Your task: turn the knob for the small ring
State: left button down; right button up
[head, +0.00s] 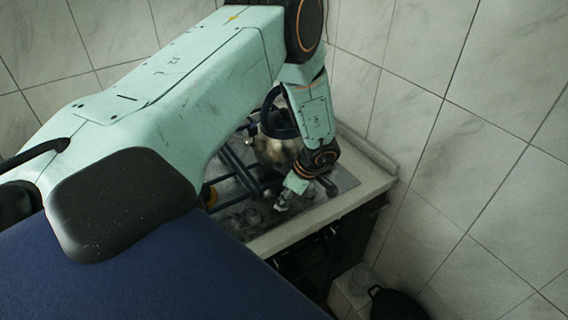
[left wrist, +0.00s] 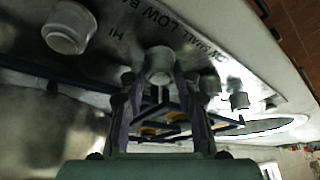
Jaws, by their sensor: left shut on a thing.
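The steel cooktop (head: 345,181) lies in the counter, mostly behind my left arm in the head view. My left gripper (head: 284,204) reaches down to the row of knobs at its front edge. In the left wrist view my left gripper (left wrist: 161,82) has its two fingers on either side of a pale round knob (left wrist: 159,60) and is shut on it. Another knob (left wrist: 69,27) stands apart at the upper left, and smaller-looking knobs (left wrist: 239,100) run off to the right. Printed lettering shows near the held knob; I cannot tell its full wording. My right gripper is not in view.
A shiny pot (head: 272,150) stands on the dark grate behind my left forearm, partly hidden. Tiled walls (head: 440,150) close in the corner behind and right. A black pot (head: 396,304) sits low at the bottom right, below the counter edge (head: 330,211).

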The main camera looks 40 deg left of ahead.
pick_arm(q)
jog(key=shift+w+f+n+g+b, duration=0.1)
jog(key=shift+n+g+b, duration=0.2)
jog(key=shift+n+b, duration=0.35)
jog(key=shift+n, duration=0.35)
jog(key=c, duration=1)
grip_release()
jog(key=shift+o, duration=0.2)
jog(key=shift+r, duration=0.2)
jog(key=v, duration=1.2)
jog(key=shift+w+a, duration=0.1)
